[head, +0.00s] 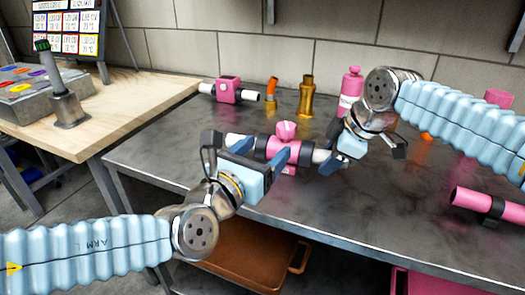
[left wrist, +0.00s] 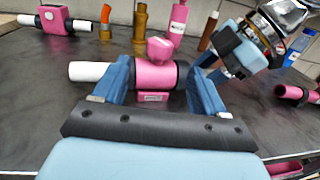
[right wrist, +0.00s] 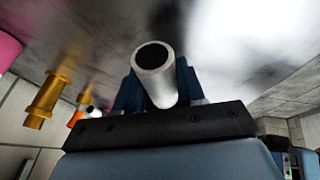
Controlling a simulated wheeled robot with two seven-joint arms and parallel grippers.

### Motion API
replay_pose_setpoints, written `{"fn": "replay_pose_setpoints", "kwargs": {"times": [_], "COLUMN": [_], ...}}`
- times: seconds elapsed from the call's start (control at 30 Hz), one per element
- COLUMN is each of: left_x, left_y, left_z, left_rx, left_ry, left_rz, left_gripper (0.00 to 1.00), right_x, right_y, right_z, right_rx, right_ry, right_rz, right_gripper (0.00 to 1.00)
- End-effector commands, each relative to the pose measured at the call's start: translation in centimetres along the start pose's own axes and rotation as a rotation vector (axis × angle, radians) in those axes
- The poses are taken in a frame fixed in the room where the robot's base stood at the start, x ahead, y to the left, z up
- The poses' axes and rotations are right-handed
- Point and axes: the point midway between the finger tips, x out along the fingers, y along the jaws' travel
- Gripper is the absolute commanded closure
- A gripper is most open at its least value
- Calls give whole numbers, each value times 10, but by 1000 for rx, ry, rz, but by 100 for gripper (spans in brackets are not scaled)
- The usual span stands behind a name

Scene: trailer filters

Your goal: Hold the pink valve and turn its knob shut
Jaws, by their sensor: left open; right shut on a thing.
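The pink valve (head: 283,150) is a pink body with black collars and white pipe ends, lying above the dark bench in the head view. Its pink knob (head: 286,131) points up; in the left wrist view the knob (left wrist: 160,48) stands above the body. My right gripper (head: 336,160) is shut on the valve's right pipe end; the right wrist view shows the white pipe (right wrist: 155,75) between its fingers, open end facing the camera. My left gripper (head: 262,158) is open, with its blue fingers on either side of the valve body in the left wrist view.
Another pink-bodied pipe piece (head: 229,91), brass fittings (head: 307,95) and a pink bottle (head: 351,88) stand at the back of the bench. A pink tube (head: 487,205) lies at the right. The bench's front left is clear.

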Motion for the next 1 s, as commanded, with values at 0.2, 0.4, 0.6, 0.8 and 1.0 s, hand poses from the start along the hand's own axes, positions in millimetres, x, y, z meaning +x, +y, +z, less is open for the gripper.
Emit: {"fn": "replay_pose_setpoints", "kwargs": {"times": [0.2,0.4,0.6,0.8,1.0], "left_x": [4,16,13,20,56], "left_y": [-6,-25,-38,-35,-19], "left_z": [5,19,10,4,4], "left_rx": [-9,-38,-15,3,1], "left_ry": [-21,-75,-30,3,4], "left_rz": [15,159,333,399,401], "left_gripper": [29,29,29,29,29], "right_x": [0,0,0,0,0], "right_y": [0,0,0,0,0], "right_z": [0,0,0,0,0], "right_rx": [0,0,0,0,0], "right_ry": [0,0,0,0,1], "right_rz": [1,1,1,0,0], "right_gripper": [100,100,100,100,100]}}
